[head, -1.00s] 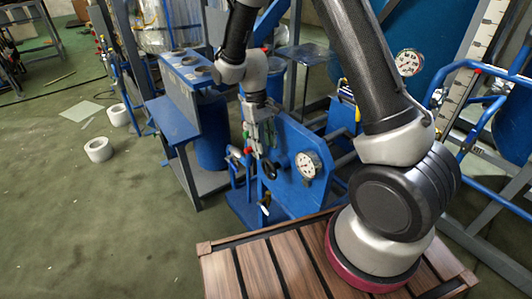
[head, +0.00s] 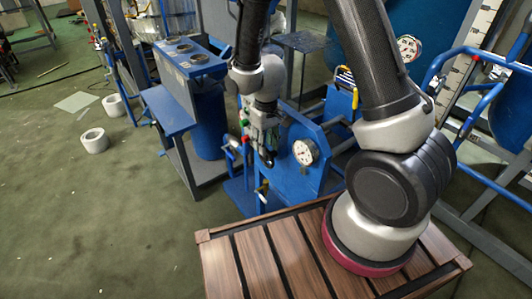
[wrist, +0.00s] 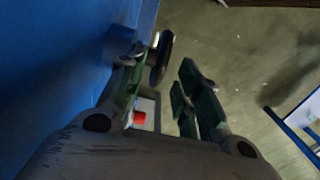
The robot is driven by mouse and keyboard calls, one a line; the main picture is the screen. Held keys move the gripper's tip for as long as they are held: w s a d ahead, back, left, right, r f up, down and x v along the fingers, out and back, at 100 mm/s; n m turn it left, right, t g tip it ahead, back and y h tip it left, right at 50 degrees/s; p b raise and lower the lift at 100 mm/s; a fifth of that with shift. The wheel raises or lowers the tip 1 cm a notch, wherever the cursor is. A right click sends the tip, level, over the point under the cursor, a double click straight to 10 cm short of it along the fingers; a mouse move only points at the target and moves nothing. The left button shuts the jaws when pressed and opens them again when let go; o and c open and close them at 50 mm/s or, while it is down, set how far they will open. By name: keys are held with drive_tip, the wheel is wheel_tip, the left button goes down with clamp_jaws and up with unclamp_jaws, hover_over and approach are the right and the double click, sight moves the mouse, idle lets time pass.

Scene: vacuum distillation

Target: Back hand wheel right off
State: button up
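A black hand wheel (wrist: 162,58) shows edge-on in the wrist view, beside the blue panel and between the tips of my gripper (wrist: 158,72). It is nearer the left finger, with a clear gap to the right finger. My gripper is open and holds nothing that I can see. In the head view my gripper (head: 266,140) points down in front of the blue panel (head: 292,180), left of the white gauge. A dark round part (head: 268,158) at its fingertips appears to be the same wheel, largely covered. Whether a finger touches the wheel I cannot tell.
A white dial gauge (head: 305,152) is on the blue panel, close to my gripper. A smaller valve handle (head: 263,188) sits lower down. A red part (wrist: 139,118) lies below the fingers.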

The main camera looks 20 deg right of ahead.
sight(266, 158)
drive_tip(key=shift+f, duration=2.3)
clamp_jaws()
